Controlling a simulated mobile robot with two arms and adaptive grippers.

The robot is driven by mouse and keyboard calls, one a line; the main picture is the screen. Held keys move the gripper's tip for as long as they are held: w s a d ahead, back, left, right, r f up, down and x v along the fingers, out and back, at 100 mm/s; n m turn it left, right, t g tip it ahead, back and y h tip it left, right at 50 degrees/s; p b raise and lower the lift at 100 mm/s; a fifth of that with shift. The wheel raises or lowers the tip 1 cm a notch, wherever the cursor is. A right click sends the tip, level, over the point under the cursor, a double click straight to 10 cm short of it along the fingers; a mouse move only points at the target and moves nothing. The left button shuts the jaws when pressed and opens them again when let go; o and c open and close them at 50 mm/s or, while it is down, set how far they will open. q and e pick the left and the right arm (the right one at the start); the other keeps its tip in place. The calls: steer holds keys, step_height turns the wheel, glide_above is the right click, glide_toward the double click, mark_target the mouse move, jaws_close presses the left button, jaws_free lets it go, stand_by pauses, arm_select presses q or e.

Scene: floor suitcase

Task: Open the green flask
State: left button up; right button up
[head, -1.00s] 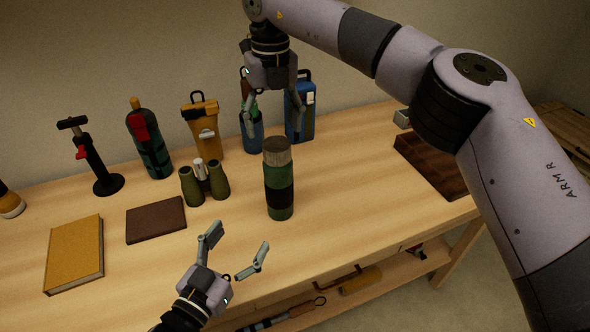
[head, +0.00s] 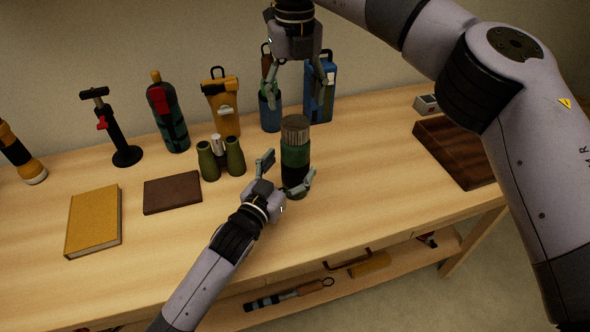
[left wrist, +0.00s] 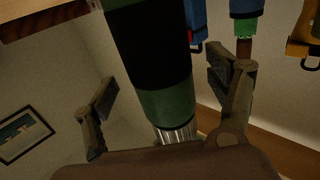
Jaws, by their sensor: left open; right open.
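The green flask (head: 296,158) stands upright on the table, with a dark band around its body and a ridged grey-brown cap on top. My left gripper (head: 285,174) is open low at the flask, with one finger on each side and the jaws not closed. The left wrist view shows the flask (left wrist: 150,55) upside down between the spread fingers (left wrist: 163,82), with a wider gap on the left. My right gripper (head: 296,88) is open and empty, pointing down above the flask's cap.
Green binoculars (head: 221,160) stand just left of the flask. Behind are a blue cup (head: 270,113), a blue case (head: 321,100), a yellow case (head: 222,108) and a dark bottle (head: 168,118). A brown tray (head: 455,155) lies right. The table between flask and tray is clear.

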mark_target(295, 122)
arm_select(q)
steer(key=shift+x, duration=1.35)
arm_select(e)
steer(key=shift+w, duration=0.1)
arm_select(q)
steer(key=shift+c, duration=0.3)
jaws_close()
arm_select(e)
steer(key=m, duration=0.6)
steer(key=shift+f, duration=0.1)
steer(key=m, duration=0.7)
steer(key=shift+f, duration=0.1)
steer(key=shift+m, duration=0.3)
steer(key=shift+f, duration=3.9)
steer(key=shift+c, duration=0.5)
